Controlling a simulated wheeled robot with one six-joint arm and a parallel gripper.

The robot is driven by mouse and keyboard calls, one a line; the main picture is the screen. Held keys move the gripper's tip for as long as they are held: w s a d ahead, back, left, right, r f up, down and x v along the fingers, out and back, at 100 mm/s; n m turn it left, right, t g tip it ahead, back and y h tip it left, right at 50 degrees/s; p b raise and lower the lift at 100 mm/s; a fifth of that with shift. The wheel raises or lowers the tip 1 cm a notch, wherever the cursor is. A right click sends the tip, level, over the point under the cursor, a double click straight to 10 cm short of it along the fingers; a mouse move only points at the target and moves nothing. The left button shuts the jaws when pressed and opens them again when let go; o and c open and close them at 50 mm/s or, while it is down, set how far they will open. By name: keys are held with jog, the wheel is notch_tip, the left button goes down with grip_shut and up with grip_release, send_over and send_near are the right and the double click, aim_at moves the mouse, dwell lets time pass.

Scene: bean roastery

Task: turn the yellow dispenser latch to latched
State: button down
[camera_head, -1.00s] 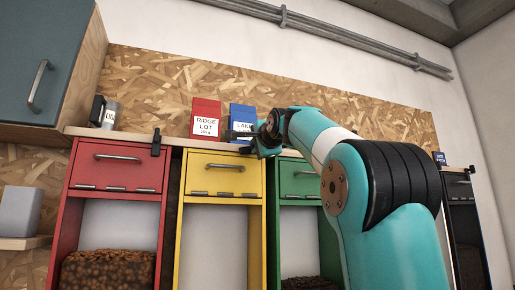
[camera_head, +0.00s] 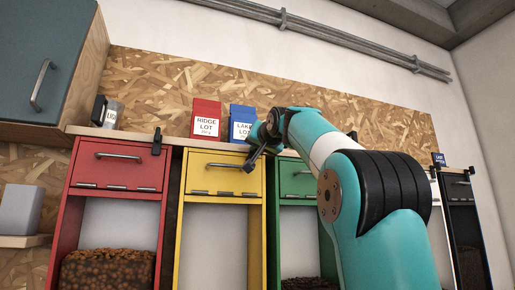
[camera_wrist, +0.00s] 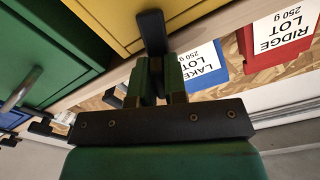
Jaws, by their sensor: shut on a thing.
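The yellow dispenser (camera_head: 222,172) stands between the red and green ones, its drawer front closed. Its dark latch (camera_wrist: 152,32) is at the top right corner of the front in the head view. In the wrist view the latch bar reaches over the edge of the shelf onto the yellow face. My gripper (camera_wrist: 157,80) is shut on the latch, with a finger on either side of it. In the head view my gripper (camera_head: 254,158) points down and left at that corner, and my wrist partly hides the latch. Its exact angle is hard to tell.
The red dispenser (camera_head: 118,168) has its own dark latch (camera_head: 156,141) standing upright. The green dispenser (camera_head: 298,180) is partly behind my arm. A red bag (camera_head: 206,119) and a blue bag (camera_head: 242,122) stand on the shelf close behind my gripper.

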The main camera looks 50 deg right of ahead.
jog(key=shift+f+n, duration=0.1)
jog(key=shift+n, duration=2)
jog(key=c, duration=1.2)
grip_release()
jog(key=shift+o, duration=0.2)
jog(key=b+v, duration=0.2)
jog(key=v, duration=1.5)
jog(key=shift+s, duration=0.2)
jog(key=shift+w, duration=0.1)
